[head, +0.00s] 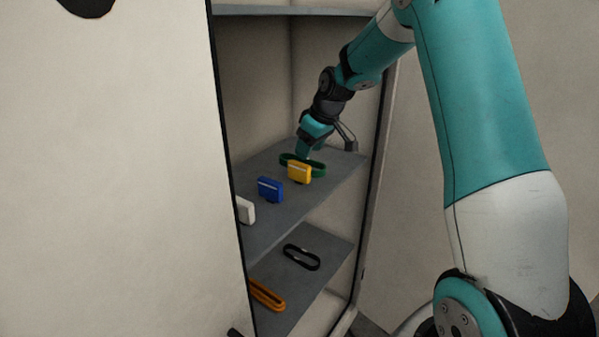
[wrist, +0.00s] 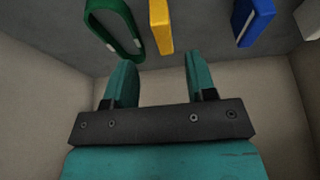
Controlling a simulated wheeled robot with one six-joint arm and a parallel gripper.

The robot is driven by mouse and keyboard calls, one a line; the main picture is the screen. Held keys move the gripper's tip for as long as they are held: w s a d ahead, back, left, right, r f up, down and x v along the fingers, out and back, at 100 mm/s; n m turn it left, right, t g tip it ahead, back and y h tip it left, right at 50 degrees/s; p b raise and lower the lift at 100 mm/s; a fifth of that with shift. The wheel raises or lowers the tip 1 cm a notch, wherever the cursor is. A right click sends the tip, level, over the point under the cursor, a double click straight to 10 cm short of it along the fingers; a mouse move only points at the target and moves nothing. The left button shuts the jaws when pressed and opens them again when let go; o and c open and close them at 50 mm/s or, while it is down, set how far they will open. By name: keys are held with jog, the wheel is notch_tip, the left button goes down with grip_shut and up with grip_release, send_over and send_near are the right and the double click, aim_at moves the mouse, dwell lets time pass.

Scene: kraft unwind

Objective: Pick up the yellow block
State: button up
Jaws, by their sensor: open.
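The yellow block (head: 299,172) stands on the middle grey shelf (head: 285,215), in front of a green loop (head: 318,168). In the wrist view the yellow block (wrist: 161,27) is at the top centre, just beyond the fingertips. My gripper (wrist: 162,68) is open and empty, and its two teal fingers point toward the shelf surface. In the head view my gripper (head: 303,152) is above and behind the yellow block, near the green loop. Its fingertips are partly hidden there.
A blue block (head: 270,189) and a white block (head: 245,210) stand to the left on the same shelf. The lower shelf holds a black loop (head: 301,257) and an orange loop (head: 266,294). A white panel (head: 110,180) covers the left; an upper shelf (head: 270,10) is above.

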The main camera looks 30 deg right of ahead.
aim_at(301, 164)
jog(key=shift+a+p+x, duration=0.1)
jog(key=shift+p+x, duration=0.6)
jog(key=shift+x, duration=1)
jog(key=shift+a+p+x, duration=0.15)
jog(key=shift+p+x, duration=0.5)
jog(key=shift+x, duration=1.05)
grip_shut()
